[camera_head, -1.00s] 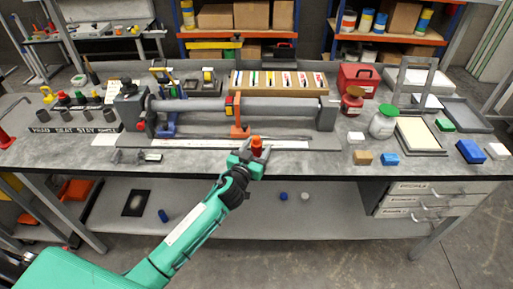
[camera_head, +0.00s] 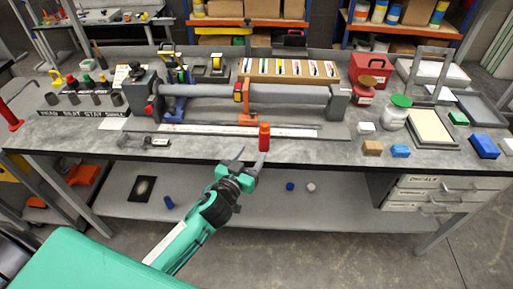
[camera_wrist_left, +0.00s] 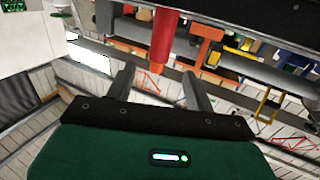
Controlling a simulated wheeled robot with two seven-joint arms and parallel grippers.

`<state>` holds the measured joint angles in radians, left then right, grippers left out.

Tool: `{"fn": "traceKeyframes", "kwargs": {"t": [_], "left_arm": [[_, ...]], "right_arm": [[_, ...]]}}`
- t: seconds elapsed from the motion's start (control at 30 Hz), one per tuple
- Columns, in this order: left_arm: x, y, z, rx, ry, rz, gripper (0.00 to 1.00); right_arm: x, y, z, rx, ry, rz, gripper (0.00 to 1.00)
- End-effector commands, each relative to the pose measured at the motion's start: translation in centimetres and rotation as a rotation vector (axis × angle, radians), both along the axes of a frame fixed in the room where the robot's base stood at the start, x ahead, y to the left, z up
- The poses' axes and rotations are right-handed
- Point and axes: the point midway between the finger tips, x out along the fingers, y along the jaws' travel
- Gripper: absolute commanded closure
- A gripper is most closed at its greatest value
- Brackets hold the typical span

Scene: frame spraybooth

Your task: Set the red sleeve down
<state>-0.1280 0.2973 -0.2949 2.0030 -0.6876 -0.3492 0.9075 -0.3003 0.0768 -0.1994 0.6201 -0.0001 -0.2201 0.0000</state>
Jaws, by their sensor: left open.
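The red sleeve (camera_head: 264,137) stands upright near the front edge of the bench, in front of the long grey bar fixture. It also shows in the left wrist view (camera_wrist_left: 163,40), just past the fingertips. My left gripper (camera_head: 250,160) is open and empty, at the bench's front edge, below and slightly left of the sleeve. In the left wrist view its two fingers (camera_wrist_left: 158,74) are spread apart with a gap between them and the sleeve. My right gripper is not in view.
The bar fixture (camera_head: 290,95) with its orange clamp (camera_head: 248,119) lies behind the sleeve. Bare bench (camera_head: 310,152) lies right of the sleeve.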

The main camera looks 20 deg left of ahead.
Motion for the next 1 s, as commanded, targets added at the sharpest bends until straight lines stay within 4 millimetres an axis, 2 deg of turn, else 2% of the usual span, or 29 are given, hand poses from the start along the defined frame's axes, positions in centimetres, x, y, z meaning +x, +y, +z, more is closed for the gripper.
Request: {"fn": "traceKeyframes", "kwargs": {"t": [0.2,0.47,0.57,0.67,0.77,0.87,0.9,0.97,1.0], "left_arm": [[-1.6,0.2,0.0,-0.001,0.000,0.000,0.46],[-1.8,0.2,0.0,0.000,0.000,0.000,0.46],[-1.6,0.3,-1.1,0.006,0.019,0.003,0.46],[-1.4,0.8,-4.8,0.027,0.086,0.011,0.46],[-1.6,1.4,-10.7,0.058,0.193,0.021,0.46],[-2.8,2.4,-18.4,0.097,0.330,0.030,0.46],[-3.7,2.8,-21.8,0.113,0.394,0.033,0.46],[-5.6,3.4,-27.1,0.137,0.493,0.034,0.46],[-7.2,3.9,-30.5,0.151,0.558,0.034,0.46]], "right_arm": [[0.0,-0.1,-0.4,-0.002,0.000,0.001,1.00],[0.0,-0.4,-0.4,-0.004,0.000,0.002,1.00],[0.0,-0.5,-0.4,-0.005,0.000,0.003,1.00],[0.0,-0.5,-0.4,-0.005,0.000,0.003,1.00],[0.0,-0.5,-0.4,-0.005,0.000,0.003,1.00],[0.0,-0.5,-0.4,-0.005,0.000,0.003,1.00],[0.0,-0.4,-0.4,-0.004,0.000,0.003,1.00],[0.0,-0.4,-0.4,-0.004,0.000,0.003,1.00],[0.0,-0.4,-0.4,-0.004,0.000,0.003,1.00]]}}
